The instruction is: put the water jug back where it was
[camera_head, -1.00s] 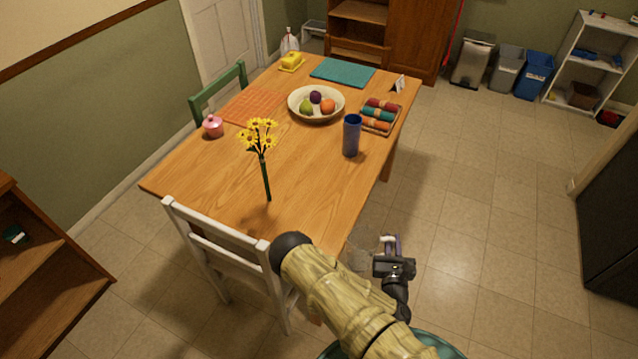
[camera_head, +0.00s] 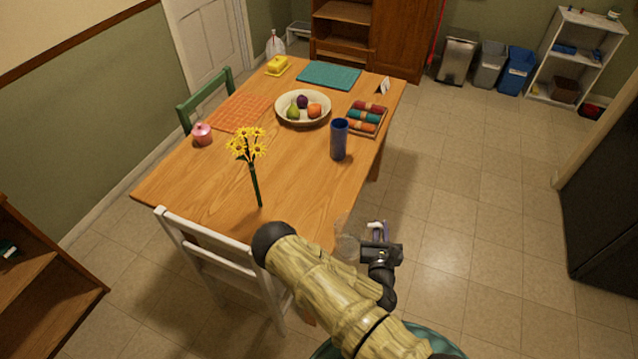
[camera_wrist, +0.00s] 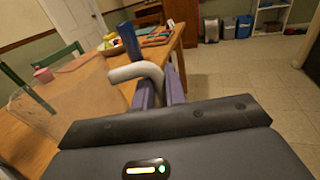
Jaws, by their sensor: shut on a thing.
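The water jug is clear, with a white handle. In the head view its see-through body (camera_head: 347,246) shows faintly beside my gripper (camera_head: 377,230), at the near right edge of the wooden table (camera_head: 290,195). In the wrist view the jug body (camera_wrist: 62,100) fills the left side, and the white handle (camera_wrist: 138,72) reaches to the two purple fingers of my gripper (camera_wrist: 160,90). The fingers are shut on the handle. The jug looks roughly upright. Whether its base is over the tabletop or beyond the edge I cannot tell.
On the table stand a flower stem (camera_head: 256,185), a blue cup (camera_head: 339,140), a fruit bowl (camera_head: 302,121), a tray of rolled cloths (camera_head: 364,131) and a pink pot (camera_head: 202,134). A white chair (camera_head: 215,250) stands at the near side. The table's near right part is bare.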

